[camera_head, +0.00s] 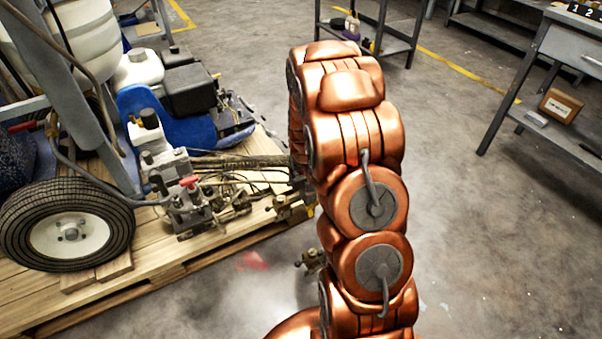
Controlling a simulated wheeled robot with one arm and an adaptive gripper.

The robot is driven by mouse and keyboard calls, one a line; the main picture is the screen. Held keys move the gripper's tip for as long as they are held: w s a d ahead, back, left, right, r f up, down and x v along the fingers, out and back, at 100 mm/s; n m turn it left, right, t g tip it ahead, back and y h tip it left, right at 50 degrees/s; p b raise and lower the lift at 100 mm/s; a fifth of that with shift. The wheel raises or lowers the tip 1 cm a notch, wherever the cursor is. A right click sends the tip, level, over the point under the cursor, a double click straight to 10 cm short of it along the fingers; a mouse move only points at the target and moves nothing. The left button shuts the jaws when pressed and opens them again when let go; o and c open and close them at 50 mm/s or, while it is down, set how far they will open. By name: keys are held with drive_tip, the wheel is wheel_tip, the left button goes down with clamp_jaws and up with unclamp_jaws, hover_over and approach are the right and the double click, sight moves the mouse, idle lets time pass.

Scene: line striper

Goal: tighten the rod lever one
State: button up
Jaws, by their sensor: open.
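The line striper (165,105) stands on a wooden pallet at the left. Its low front part carries a cluster of metal fittings, rods and cables (200,205), with a small red handle (189,182) on top. Brass-coloured clamp fittings show at the right end of the cluster (290,208) and lower down beside my arm (312,261). I cannot tell which part is rod lever one, or whether it is tight. My copper arm rises through the middle of the picture and hides what lies behind it. My gripper cannot be made out.
The pallet (150,285) edge and the striper's wheel (70,228) are at lower left. A blurred red patch (252,260) is near the pallet edge. A grey bench (560,75) stands at right, a cart (385,35) at the back.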

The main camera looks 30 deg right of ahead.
drive_tip(key=shift+w+d+f, duration=0.1)
drive_tip(key=shift+w+f, duration=0.05)
drive_tip(key=shift+f, duration=0.2)
drive_tip(key=shift+c, duration=0.3)
clamp_jaws()
